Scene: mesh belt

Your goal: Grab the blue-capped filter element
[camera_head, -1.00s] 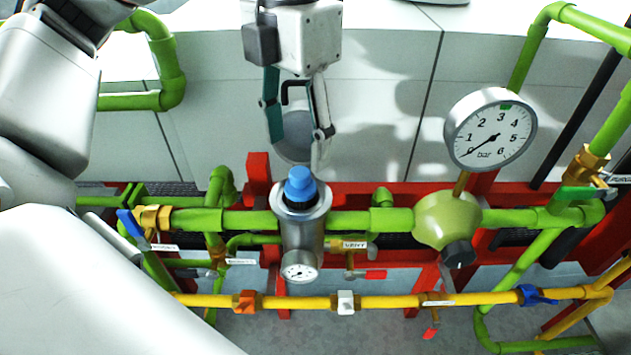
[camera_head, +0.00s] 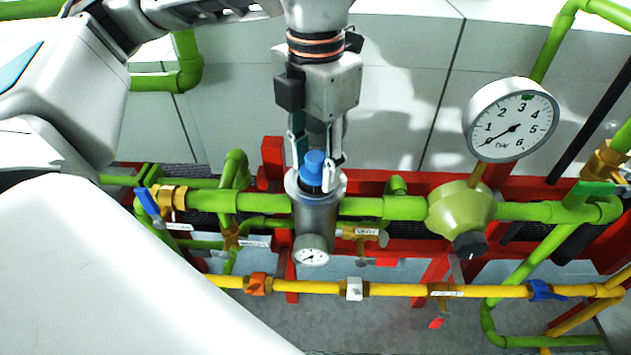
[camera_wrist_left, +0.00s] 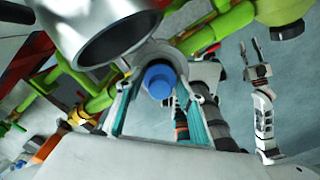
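The blue-capped filter element stands in the open top of a grey metal housing (camera_head: 316,218) on the green pipe. Its blue cap (camera_head: 314,162) sticks up above the rim. The body below is mostly hidden in the housing. My left gripper (camera_head: 317,184) points down over the housing, its fingers on either side of the cap. In the left wrist view the blue cap (camera_wrist_left: 160,80) sits between the spread fingers, with gaps at both sides. My right gripper (camera_wrist_left: 250,55) shows at the right of that view, fingers apart and empty; the head view does not show it.
A round pressure gauge (camera_head: 512,119) and a green valve body (camera_head: 461,211) stand right of the housing. A yellow pipe (camera_head: 400,289) runs in front, and a red frame (camera_head: 385,187) behind. A large grey hollow cylinder (camera_wrist_left: 100,30) is close in the left wrist view.

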